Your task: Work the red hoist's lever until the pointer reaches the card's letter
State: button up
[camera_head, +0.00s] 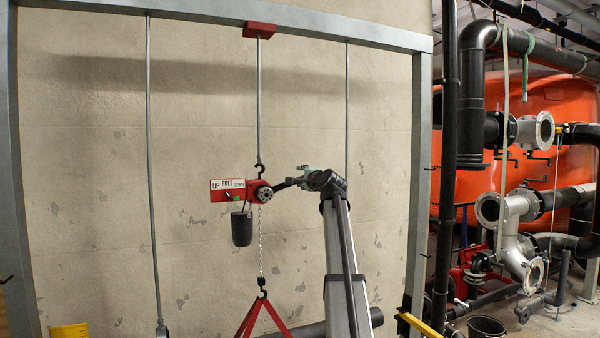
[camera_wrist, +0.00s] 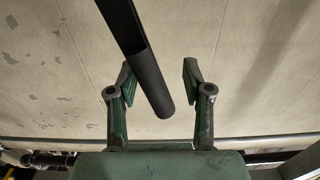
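The red hoist (camera_head: 258,190) hangs by a hook from a rod under a red beam clamp. Its plate (camera_head: 228,184) reads UP, FREE and DOWN, with a small green-tipped selector below the words. The dark lever (camera_head: 285,184) sticks out to the right toward my gripper (camera_head: 306,180). In the wrist view the lever (camera_wrist: 148,80) passes between the two spread fingers of my gripper (camera_wrist: 159,74), its round end near the palm. Gaps show on both sides, wider on the right. I cannot make out the pointer or the card's letter.
A black pot (camera_head: 242,229) hangs beside the hoist's chain (camera_head: 261,240). Below, a hook carries red slings (camera_head: 264,315) over a dark pipe. A yellow piece (camera_head: 70,331) shows at bottom left. Grey rods (camera_head: 152,150) hang on both sides; pipes and an orange tank stand right.

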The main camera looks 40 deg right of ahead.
jog(key=shift+s+d+f+m, duration=0.15)
jog(key=shift+f+m, duration=0.1)
jog(key=shift+f, duration=0.35)
jog(key=shift+w+d+f+m, duration=0.1)
jog(key=shift+d+f+m, duration=0.1)
jog(key=shift+f, duration=0.45)
jog(key=shift+s+d+f+m, duration=0.1)
jog(key=shift+f+m, duration=0.15)
jog(key=shift+f, duration=0.35)
jog(key=shift+m, duration=0.7)
notch_tip(320, 180, down, 4)
jog(key=shift+f, duration=0.1)
jog(key=shift+a, duration=0.1)
jog(key=f, duration=0.2)
jog(key=a+f+m, duration=0.1)
jog(key=shift+w+a+f, duration=0.1)
jog(key=shift+w+f, duration=0.1)
jog(key=shift+f, duration=0.15)
jog(key=shift+m+p, duration=0.3)
